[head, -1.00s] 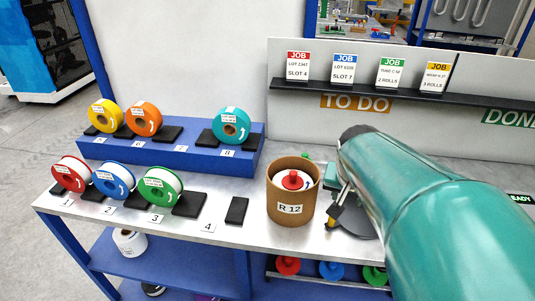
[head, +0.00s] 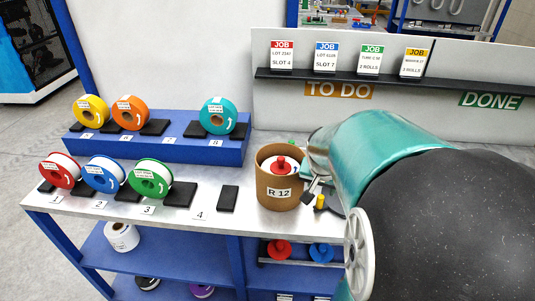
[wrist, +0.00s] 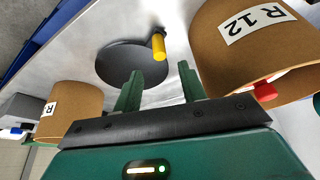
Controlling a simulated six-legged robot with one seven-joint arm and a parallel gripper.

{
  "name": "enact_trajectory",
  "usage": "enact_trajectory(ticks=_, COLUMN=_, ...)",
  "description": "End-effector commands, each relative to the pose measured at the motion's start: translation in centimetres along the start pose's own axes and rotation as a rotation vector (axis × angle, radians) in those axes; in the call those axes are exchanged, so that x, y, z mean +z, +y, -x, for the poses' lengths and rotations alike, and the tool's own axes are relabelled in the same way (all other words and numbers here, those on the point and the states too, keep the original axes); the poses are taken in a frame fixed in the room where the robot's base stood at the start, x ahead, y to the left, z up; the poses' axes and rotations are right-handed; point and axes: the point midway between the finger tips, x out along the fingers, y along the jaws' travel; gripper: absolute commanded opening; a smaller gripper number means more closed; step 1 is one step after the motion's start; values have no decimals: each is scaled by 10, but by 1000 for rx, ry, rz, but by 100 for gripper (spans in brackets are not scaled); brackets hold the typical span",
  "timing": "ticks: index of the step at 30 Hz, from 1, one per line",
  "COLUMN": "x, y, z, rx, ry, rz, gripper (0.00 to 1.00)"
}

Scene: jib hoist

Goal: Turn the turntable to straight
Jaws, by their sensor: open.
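The turntable is a dark grey disc (wrist: 125,62) lying on the metal bench in the wrist view. A yellow upright handle (wrist: 159,44) stands at its edge. In the head view the yellow handle (head: 320,202) shows just right of the brown tub, and my arm hides most of the disc. My gripper (wrist: 161,88) is open and empty, its two green fingers apart. The disc and handle show beyond the fingertips, the handle between the two fingers in the picture; I cannot tell how far away it is.
A brown tub labelled R 12 (wrist: 240,50) with a red-knobbed roll stands close beside the turntable. Another brown tub (wrist: 75,110) is on the other side. Coloured rolls, such as a green one (head: 149,178), stand at the left. A card shelf (head: 390,83) is behind.

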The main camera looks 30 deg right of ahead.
Motion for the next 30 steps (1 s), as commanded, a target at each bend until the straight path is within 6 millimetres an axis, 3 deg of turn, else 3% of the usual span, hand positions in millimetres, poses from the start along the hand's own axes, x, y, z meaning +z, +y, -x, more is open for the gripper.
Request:
enact_trajectory(ticks=6, x=2, y=-1, z=-42, rx=1, ry=-4, rz=1, gripper=41)
enact_trajectory(ticks=12, x=3, y=-3, z=-70, rx=0, ry=-3, rz=4, gripper=41)
enact_trajectory(ticks=25, x=2, y=-3, z=-81, rx=-1, ry=1, rz=4, gripper=41)
enact_trajectory(ticks=30, x=2, y=-3, z=-81, rx=-1, ry=1, rz=4, gripper=10)
